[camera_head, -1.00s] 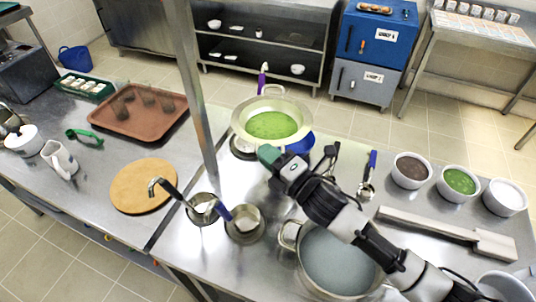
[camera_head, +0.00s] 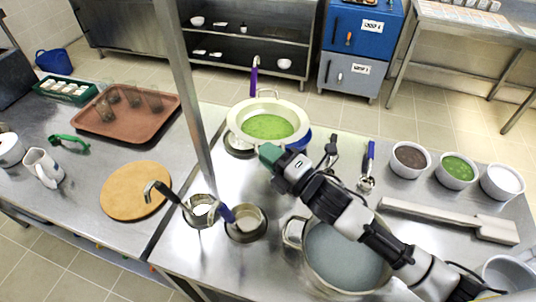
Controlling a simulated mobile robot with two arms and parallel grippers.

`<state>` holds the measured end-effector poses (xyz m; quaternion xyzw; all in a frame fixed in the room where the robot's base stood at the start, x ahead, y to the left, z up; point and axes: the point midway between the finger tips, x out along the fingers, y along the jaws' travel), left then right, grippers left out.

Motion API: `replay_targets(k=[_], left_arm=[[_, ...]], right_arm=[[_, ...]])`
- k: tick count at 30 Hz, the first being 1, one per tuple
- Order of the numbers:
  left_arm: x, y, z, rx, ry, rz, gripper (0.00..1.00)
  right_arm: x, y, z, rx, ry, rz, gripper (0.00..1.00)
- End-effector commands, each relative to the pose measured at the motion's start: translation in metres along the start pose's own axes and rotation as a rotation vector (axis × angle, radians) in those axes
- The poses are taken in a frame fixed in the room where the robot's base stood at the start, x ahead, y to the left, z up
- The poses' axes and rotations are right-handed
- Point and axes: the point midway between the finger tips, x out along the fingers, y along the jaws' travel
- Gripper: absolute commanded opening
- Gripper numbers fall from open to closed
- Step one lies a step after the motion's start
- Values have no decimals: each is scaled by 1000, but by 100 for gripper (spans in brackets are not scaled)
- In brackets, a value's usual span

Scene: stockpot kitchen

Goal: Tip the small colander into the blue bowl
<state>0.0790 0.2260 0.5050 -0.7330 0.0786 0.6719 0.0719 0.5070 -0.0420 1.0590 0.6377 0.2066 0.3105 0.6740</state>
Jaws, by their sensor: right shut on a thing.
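The small colander (camera_head: 237,112) is pale cream, with a wire loop handle on its far side and a bright green filling (camera_head: 267,126). It looks roughly level. My right gripper (camera_head: 272,155) is shut at its near edge; the gripper body hides the exact contact. The blue bowl (camera_head: 304,138) shows only as a sliver below and right of the colander, which hides most of it. The gap between them cannot be judged. My left gripper is not in view.
A large stockpot (camera_head: 345,255) stands under my right arm. Two round wells with ladles (camera_head: 246,222) sit at left front. White tubs (camera_head: 410,160) and a long metal tool (camera_head: 445,218) lie right. A post (camera_head: 195,90) rises left of the colander. A brown tray (camera_head: 130,125) lies farther left.

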Motion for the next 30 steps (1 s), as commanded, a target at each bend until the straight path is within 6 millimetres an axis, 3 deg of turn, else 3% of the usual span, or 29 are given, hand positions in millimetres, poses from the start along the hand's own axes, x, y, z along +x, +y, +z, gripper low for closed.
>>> replay_targets(k=[1,18,30], left_arm=[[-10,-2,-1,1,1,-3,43],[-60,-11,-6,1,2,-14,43],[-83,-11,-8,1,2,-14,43]], right_arm=[[2,11,2,22,-2,0,0],[9,53,23,317,-34,-40,0],[15,75,48,509,-54,-65,0]])
